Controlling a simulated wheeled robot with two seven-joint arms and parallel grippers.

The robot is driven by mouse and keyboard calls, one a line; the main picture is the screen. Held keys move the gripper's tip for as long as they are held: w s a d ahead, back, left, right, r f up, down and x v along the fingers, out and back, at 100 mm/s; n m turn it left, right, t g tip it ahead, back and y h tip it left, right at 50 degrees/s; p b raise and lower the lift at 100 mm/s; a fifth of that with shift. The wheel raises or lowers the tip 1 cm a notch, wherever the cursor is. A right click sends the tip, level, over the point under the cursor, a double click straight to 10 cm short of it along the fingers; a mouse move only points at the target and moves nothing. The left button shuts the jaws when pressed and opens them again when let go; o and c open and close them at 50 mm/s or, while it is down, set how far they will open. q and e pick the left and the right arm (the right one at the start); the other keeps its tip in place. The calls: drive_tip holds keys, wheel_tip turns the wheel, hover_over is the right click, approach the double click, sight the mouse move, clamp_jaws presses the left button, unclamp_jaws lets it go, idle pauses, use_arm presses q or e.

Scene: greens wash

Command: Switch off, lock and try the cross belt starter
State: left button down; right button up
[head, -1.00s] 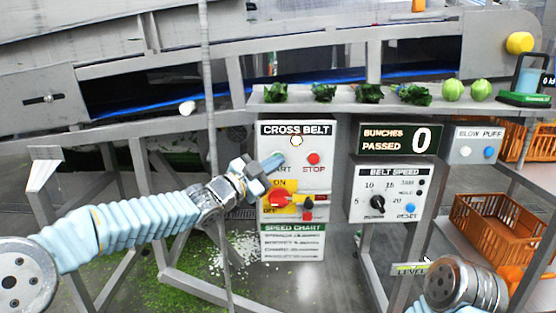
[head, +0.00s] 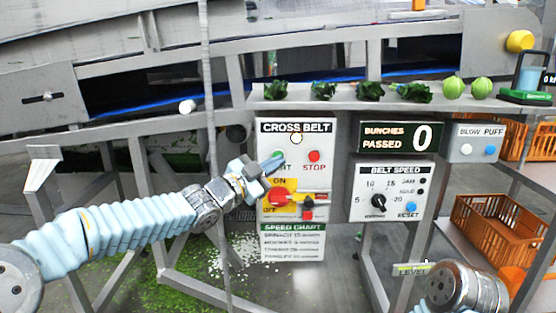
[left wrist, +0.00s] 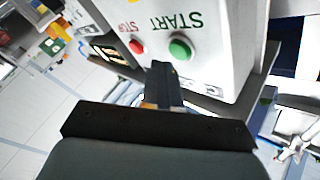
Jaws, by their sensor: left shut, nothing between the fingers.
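The cross belt starter (head: 318,126) is a white box with a green START button (head: 277,155), a red STOP button (head: 314,156) and a small lamp (head: 296,138). Below them is a red rotary switch (head: 278,197) on a yellow ON/OFF plate; its exact setting is hard to tell. A small red and dark piece (head: 308,208) is right of the switch. My left gripper (head: 270,164) is shut and empty, its tips just in front of START. In the left wrist view the shut fingers (left wrist: 165,82) point close below the green button (left wrist: 180,47); contact cannot be told. My right gripper is out of view.
A speed chart (head: 293,242) is below the switch. The bunch counter (head: 400,137) and belt speed panel (head: 391,192) stand to the right. Greens lie on the shelf (head: 340,105) above. An orange crate (head: 490,228) is at the right. A thin upright post (head: 209,80) stands behind my left arm.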

use_arm(q)
drive_tip(key=shift+s+b, duration=1.7)
drive_tip(key=shift+s, duration=0.8)
drive_tip(key=s+a+f+n+g+y, duration=0.1)
drive_tip(key=f+n+y, duration=0.15)
drive_tip(key=f, duration=0.95)
drive_tip(key=a+f+n+g+y, duration=0.15)
drive_tip(key=f+n, duration=0.25)
drive_tip(key=f, duration=0.9)
drive_tip(key=s+a+f+n+g+y, duration=0.15)
drive_tip(key=f+n, duration=0.25)
drive_tip(key=f, duration=0.8)
drive_tip(key=s+a+f+n+g+y, duration=0.2)
drive_tip(key=s+a+f+n+g, duration=0.1)
drive_tip(key=s+f, duration=0.9)
drive_tip(key=s+a+f+n+g+y, duration=0.2)
drive_tip(key=s+f+g, duration=0.4)
drive_tip(key=s+f, duration=0.6)
drive_tip(key=s+a+n, duration=0.1)
drive_tip(key=s+n, duration=0.1)
drive_tip(key=shift+s+f+n, duration=0.35)
drive_tip(key=shift+f, duration=0.05)
